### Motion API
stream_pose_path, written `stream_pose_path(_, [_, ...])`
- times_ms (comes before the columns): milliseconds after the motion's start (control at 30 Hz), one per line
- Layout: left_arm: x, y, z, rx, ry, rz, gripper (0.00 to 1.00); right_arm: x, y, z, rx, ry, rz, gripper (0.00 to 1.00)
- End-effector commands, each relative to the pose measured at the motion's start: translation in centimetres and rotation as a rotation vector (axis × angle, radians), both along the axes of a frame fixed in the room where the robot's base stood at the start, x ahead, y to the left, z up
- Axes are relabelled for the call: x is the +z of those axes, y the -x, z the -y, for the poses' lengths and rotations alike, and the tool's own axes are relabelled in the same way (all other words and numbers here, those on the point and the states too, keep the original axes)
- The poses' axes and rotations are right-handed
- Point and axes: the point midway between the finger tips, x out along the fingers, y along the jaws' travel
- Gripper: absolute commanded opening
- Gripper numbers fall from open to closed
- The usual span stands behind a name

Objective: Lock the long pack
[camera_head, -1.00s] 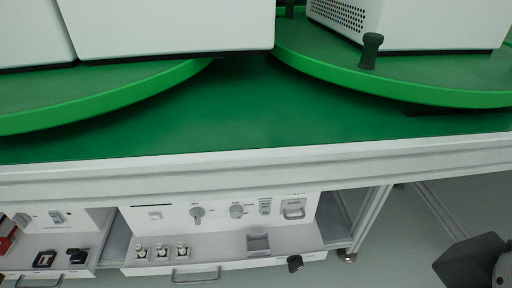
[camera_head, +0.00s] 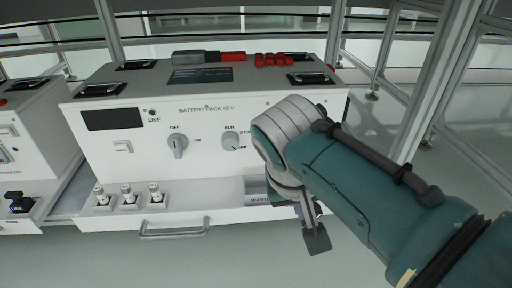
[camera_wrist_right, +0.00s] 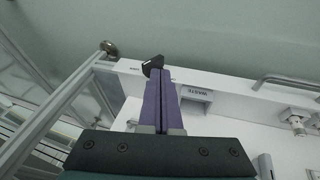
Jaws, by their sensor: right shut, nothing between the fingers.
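The long white pack (camera_head: 205,150), lettered BATTERY PACK 48 V, stands in the head view. Its OFF/ON knob (camera_head: 178,145) and RUN/STOP knob (camera_head: 231,142) show on the front. My right arm hides the panel's right part. My right gripper (camera_head: 314,211) is mostly behind my own wrist, low at the tray's right end. In the right wrist view, its purple fingers (camera_wrist_right: 157,78) are shut and empty. A small black piece (camera_wrist_right: 152,65) shows at their tips; I cannot tell if they touch. A dark flat piece (camera_head: 316,238) shows below the gripper in the head view.
A tray (camera_head: 225,218) with a front handle (camera_head: 174,230) juts out below the panel, holding three white pieces (camera_head: 128,194) and a WASTE bin (camera_head: 257,190). Red and grey items (camera_head: 233,57) lie on top. Another pack (camera_head: 35,135) stands left. Frame posts (camera_head: 440,80) rise at right.

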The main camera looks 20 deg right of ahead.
Motion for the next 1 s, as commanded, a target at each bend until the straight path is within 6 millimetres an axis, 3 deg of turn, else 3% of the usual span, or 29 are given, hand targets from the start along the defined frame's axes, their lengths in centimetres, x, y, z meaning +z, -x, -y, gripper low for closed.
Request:
stream_pose_path(33, [0.1, 0.0, 0.0, -0.001, -0.001, 0.001, 0.00, 0.7, -1.4, -0.7, -0.002, 0.017, 0.005, 0.00])
stream_pose_path(133, [0.1, 0.0, 0.0, -0.002, -0.001, 0.001, 0.00, 1.7, -3.3, -1.5, -0.005, 0.052, 0.016, 0.00])
stream_pose_path(367, [-0.2, 0.0, 0.0, -0.002, -0.001, 0.001, 0.00, 2.7, -4.8, -2.2, -0.002, 0.094, 0.028, 0.00])
stream_pose_path(567, [-2.7, 0.0, 0.0, -0.002, -0.001, 0.001, 0.00, 0.3, -5.3, -1.4, -0.002, 0.095, 0.027, 0.00])
stream_pose_path(1000, [-10.8, 0.0, 0.2, 0.004, 0.007, -0.001, 0.00, -6.7, -7.1, 1.8, -0.003, 0.094, 0.027, 0.00])
